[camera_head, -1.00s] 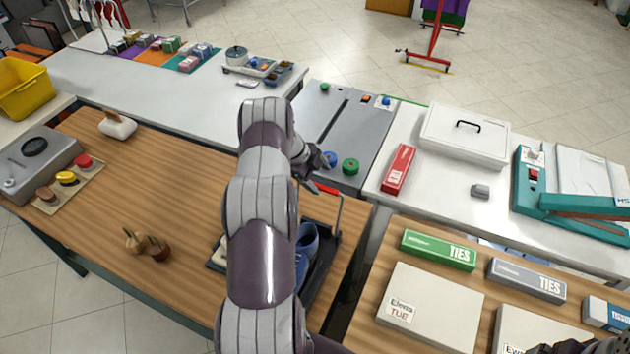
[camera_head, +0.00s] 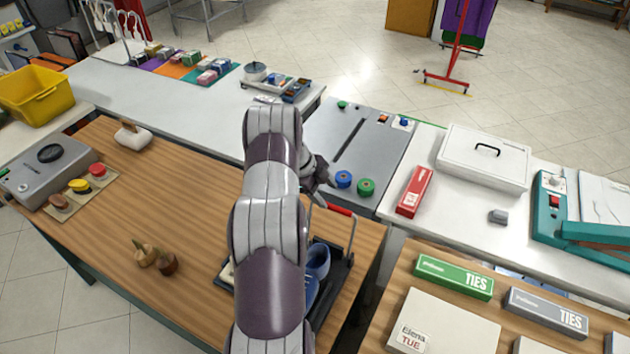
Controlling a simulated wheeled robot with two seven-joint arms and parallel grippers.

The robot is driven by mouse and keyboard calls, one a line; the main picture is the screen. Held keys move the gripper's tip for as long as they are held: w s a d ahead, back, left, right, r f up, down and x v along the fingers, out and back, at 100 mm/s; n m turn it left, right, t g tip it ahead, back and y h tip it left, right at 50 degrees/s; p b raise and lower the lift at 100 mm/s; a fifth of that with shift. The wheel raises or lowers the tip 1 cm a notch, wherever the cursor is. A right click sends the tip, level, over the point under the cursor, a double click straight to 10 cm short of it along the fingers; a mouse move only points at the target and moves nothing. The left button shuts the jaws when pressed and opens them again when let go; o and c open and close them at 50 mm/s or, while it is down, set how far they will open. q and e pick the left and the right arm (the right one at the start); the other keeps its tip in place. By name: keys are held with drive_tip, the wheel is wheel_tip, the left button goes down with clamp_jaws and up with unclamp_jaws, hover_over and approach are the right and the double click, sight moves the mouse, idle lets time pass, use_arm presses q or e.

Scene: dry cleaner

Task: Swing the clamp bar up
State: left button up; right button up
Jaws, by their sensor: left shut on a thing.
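The clamp bar is a thin metal frame with a red grip (camera_head: 340,209), standing up over a black tray-like base (camera_head: 337,285) on the wooden table. A blue shoe (camera_head: 318,262) sits in the base, partly hidden by my left arm. My left gripper (camera_head: 322,188) is at the red grip's left end, shut on the clamp bar; the arm hides part of the hold. The bar's left side is hidden behind the arm. My right gripper is out of view.
A grey panel with blue knob (camera_head: 343,179) and green knob (camera_head: 366,187) lies just beyond the bar. A red box (camera_head: 414,192) and white case (camera_head: 484,158) stand right. Wooden tops (camera_head: 147,254) stand on the table at left, with bare wood between.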

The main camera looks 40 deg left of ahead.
use_arm(q)
drive_tip(key=b+v, duration=0.1)
drive_tip(key=v, duration=0.6)
drive_tip(key=shift+r+b, duration=0.3)
drive_tip(key=shift+c, duration=0.7)
drive_tip(key=shift+s+a+r, duration=0.1)
drive_tip(key=shift+s+r, duration=0.15)
drive_tip(key=shift+r, duration=0.2)
